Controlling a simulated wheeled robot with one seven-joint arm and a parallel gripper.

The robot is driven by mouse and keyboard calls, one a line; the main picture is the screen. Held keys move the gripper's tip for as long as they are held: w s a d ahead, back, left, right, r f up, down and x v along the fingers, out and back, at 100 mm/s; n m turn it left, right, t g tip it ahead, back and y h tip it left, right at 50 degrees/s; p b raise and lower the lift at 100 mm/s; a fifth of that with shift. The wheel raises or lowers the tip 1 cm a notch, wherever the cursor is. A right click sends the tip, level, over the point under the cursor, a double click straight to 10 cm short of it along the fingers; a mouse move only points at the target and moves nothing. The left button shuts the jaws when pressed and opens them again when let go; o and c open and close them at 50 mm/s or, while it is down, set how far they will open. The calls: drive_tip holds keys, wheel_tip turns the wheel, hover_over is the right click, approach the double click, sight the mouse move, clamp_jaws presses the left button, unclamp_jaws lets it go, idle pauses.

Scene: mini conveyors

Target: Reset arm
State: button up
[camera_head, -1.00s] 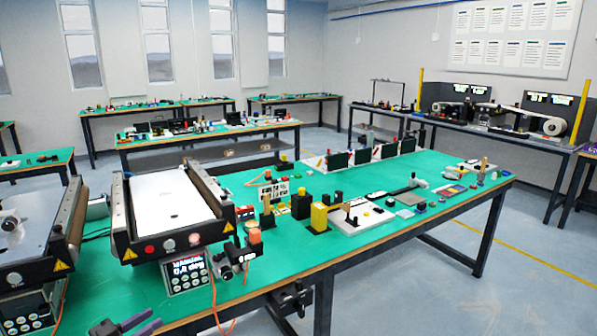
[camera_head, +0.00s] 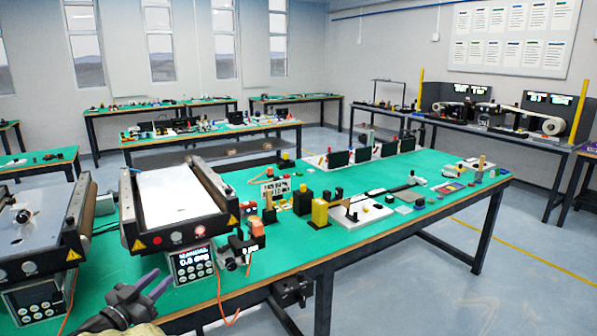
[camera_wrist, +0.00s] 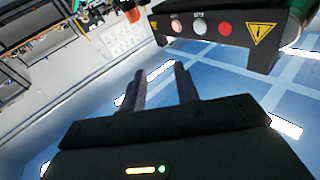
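My gripper (camera_head: 162,278) is at the lower left of the head view, in front of the conveyors and their control boxes. Its two fingers are apart with nothing between them. In the wrist view the gripper (camera_wrist: 160,85) also shows empty, with both fingers clear of each other. It is held in the air and touches nothing that I can see. Most of the arm behind it is out of frame.
A mini conveyor (camera_head: 180,196) with a white belt stands on the green bench (camera_head: 300,243), its control box (camera_head: 193,265) below. A second conveyor (camera_head: 38,220) is at the left. Small parts crowd the bench's middle. Open floor (camera_head: 420,300) lies at right.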

drive_tip(key=w+d+r+n+y, duration=0.7)
drive_tip(key=w+d+n+y, duration=0.1)
drive_tip(key=w+d+y, duration=0.25)
drive_tip(key=s+d+f+n+g, duration=0.1)
drive_tip(key=s+d+f+g, duration=0.2)
drive_tip(key=d, duration=0.6)
drive_tip(key=s+d+f+g, duration=0.2)
drive_tip(key=s+d+g, duration=0.1)
drive_tip(key=d, duration=0.5)
drive_tip(key=s+d+f+m+g+h, duration=0.2)
drive_tip(key=s+d+f+g, duration=0.25)
drive_tip(key=s+d, duration=0.75)
drive_tip(key=s+d+f+m+g+h, duration=0.1)
drive_tip(key=s+d+f+g, duration=0.35)
drive_tip(key=s+d, duration=0.8)
drive_tip(key=a+p+v, duration=0.2)
drive_tip(key=p+v, duration=1.1)
drive_tip(key=shift+a, duration=0.35)
drive_tip(key=shift+r, duration=0.15)
